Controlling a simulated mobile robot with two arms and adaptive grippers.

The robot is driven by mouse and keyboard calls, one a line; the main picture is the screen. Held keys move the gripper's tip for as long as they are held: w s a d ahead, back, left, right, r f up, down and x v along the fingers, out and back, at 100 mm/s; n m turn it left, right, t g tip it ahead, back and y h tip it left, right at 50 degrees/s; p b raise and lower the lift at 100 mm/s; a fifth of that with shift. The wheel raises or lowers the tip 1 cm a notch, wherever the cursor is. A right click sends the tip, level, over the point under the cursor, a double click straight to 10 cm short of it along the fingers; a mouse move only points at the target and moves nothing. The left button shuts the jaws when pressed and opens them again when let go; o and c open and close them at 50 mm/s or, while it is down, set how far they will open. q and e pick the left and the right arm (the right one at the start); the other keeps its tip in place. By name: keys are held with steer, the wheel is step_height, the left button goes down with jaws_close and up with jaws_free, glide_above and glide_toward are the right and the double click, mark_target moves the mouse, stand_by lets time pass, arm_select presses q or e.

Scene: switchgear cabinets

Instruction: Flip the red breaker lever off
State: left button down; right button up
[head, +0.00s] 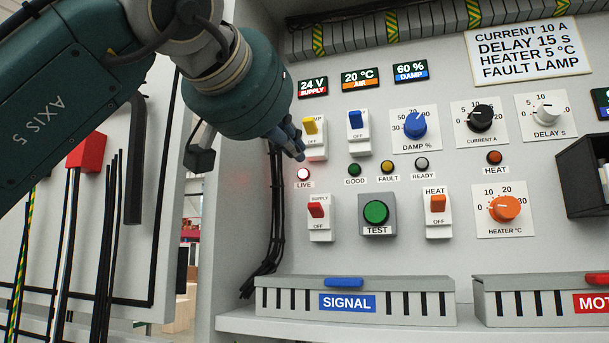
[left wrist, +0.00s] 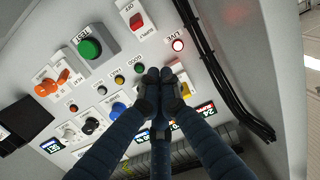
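The red breaker lever (head: 316,210) sits on a white SUPPLY switch on the panel, above the word OFF. It also shows in the left wrist view (left wrist: 136,20), at the top. The LIVE lamp (head: 303,174) above it glows; it is bright in the left wrist view (left wrist: 178,45). My left gripper (head: 299,155) is above and slightly left of the lever, near the yellow lever (head: 310,126) and the lamp. In the left wrist view its dark fingertips (left wrist: 160,77) are together, with nothing seen between them. My right gripper is out of view.
A green TEST button (head: 376,212) is right of the red lever, then an orange HEAT lever (head: 438,203). A blue lever (head: 355,120) is above. Black cables (head: 274,215) run down on the left. A SIGNAL trunking box (head: 350,302) sticks out below.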

arm_select(q)
steer(key=p+x, duration=0.2)
steer(key=x, duration=0.3)
steer(key=p, duration=0.3)
glide_above(316, 210)
steer(key=w, duration=0.1)
steer(key=shift+w+a+f, duration=0.1)
steer(key=shift+a+f, duration=0.05)
steer(key=shift+a, duration=0.05)
steer(key=f, duration=0.1)
steer(key=s+f+b, duration=0.1)
steer(key=f, duration=0.1)
steer(key=shift+s+a, duration=0.15)
steer(key=shift+a, duration=0.05)
steer(key=shift+s+a+f, duration=0.25)
steer(key=shift+s+f, duration=0.1)
steer(key=shift+f, duration=0.1)
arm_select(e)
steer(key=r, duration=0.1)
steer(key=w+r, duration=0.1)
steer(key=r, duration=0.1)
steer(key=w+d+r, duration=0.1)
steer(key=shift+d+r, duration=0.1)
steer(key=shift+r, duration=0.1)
arm_select(q)
steer(key=shift+w+d, duration=0.1)
steer(key=shift+d, duration=0.1)
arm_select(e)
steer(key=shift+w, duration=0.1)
